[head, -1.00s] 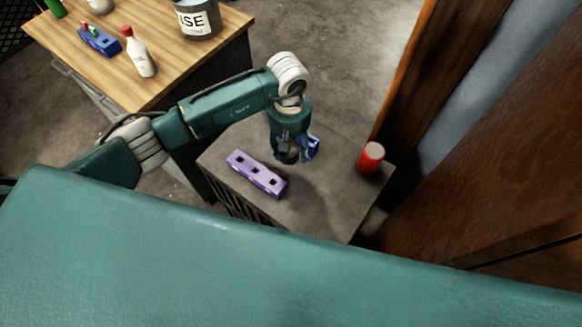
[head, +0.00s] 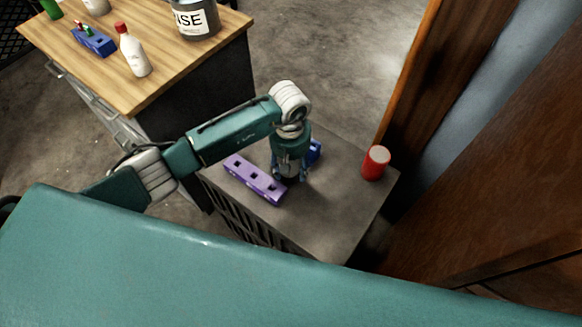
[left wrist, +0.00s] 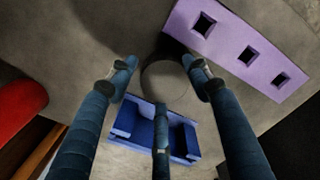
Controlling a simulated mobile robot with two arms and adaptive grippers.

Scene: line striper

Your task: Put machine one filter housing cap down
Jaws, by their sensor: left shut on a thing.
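My left gripper (head: 290,172) points down over the grey cabinet top (head: 325,215). Its fingers are shut on a dark round cap (head: 292,180), seen low between the fingertips, close to the surface; I cannot tell whether it touches it. In the left wrist view the cap shows as a grey disc (left wrist: 164,80) between the fingers of the gripper (left wrist: 163,80). It is right beside the end of a purple block with square holes (head: 252,178), also seen in the wrist view (left wrist: 243,50). My right gripper is not in view.
A blue holder (head: 315,151) lies behind the gripper, partly hidden. A red cylinder (head: 375,162) stands near the cabinet's right edge. The front right of the cabinet top is clear. A wooden table (head: 105,75) with a bottle (head: 133,52) and a labelled bucket (head: 194,20) is at left.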

